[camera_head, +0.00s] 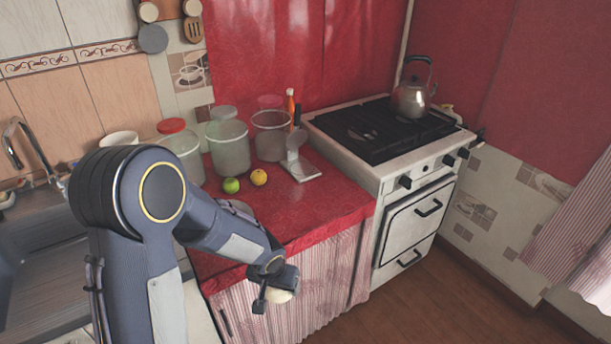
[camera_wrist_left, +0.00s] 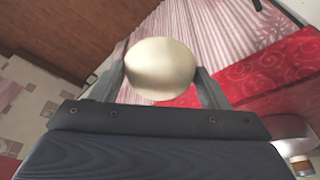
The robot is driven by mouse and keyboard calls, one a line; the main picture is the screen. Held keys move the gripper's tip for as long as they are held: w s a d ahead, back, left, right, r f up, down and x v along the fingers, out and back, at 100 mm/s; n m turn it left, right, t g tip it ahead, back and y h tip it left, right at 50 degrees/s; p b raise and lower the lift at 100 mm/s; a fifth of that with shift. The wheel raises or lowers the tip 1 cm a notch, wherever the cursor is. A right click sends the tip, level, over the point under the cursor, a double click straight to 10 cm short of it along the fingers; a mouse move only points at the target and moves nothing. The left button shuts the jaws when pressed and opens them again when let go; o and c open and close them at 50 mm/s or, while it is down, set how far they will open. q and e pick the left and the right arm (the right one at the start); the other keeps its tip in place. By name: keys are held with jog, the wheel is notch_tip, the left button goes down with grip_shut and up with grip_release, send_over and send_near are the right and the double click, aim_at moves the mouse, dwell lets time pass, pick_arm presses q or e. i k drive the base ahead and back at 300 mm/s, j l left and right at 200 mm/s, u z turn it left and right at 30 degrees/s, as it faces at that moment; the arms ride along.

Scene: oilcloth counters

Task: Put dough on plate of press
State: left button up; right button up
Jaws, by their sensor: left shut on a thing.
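A pale, rounded ball of dough (camera_wrist_left: 160,68) sits between the two fingers of my left gripper (camera_head: 275,288), which is shut on it. In the head view the dough (camera_head: 281,296) shows just under the gripper, in front of the red counter's curtained front and apart from the counter. The press (camera_head: 302,170) appears to be the small grey-white metal device towards the back right of the counter, with a flat base and a raised round part. It is well beyond the gripper, and its plate looks bare. My right gripper is not in view.
A green fruit (camera_head: 231,185) and a yellow fruit (camera_head: 259,177) lie left of the press. Several jars, one a clear jar (camera_head: 229,147), stand behind. The stove (camera_head: 390,150) with a kettle (camera_head: 412,98) is to the right. The counter's front right (camera_head: 325,212) is clear.

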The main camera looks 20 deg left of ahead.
aim_at(302, 168)
jog(key=i+l, duration=0.2)
jog(key=l, duration=0.15)
jog(key=i+l+u, duration=0.1)
jog(key=i+l, duration=0.3)
jog(key=l, duration=0.25)
jog(key=i+l+u, duration=0.1)
jog(key=l, duration=0.25)
jog(key=i+l, duration=0.3)
